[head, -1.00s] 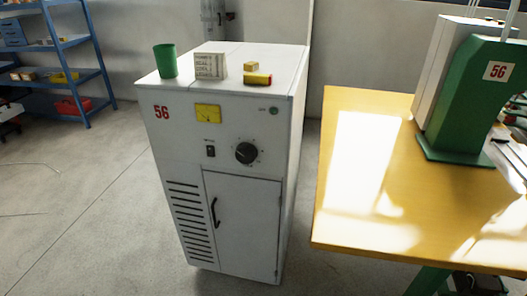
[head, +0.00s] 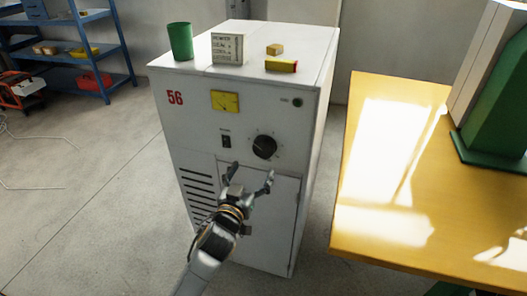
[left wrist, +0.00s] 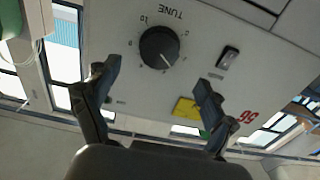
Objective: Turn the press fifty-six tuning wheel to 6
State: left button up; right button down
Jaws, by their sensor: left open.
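The tuning wheel is a round black knob (head: 264,146) on the front of the white cabinet (head: 190,125) marked with a red 56. In the left wrist view the knob (left wrist: 159,47) sits below the word TUNE, with a dial scale around it, too small to read fully. My left gripper (head: 252,177) is open and empty, in front of the cabinet and just below the knob in the head view. In the left wrist view its fingers (left wrist: 155,82) stand apart, with the knob beyond and between them. My right gripper is not in view.
A switch (head: 226,141) and yellow meter (head: 225,101) are left of the knob. A green cup (head: 180,41), a lettered block (head: 227,48) and small items stand on the cabinet top. A yellow table (head: 375,190) with a green machine (head: 497,110) is at right.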

aim_at(263, 152)
pick_arm(q)
jog(key=x, duration=0.9)
jog(key=shift+s, duration=0.1)
jog(key=shift+c, duration=0.2)
jog(key=shift+f, duration=0.1)
jog(key=c, duration=1.1)
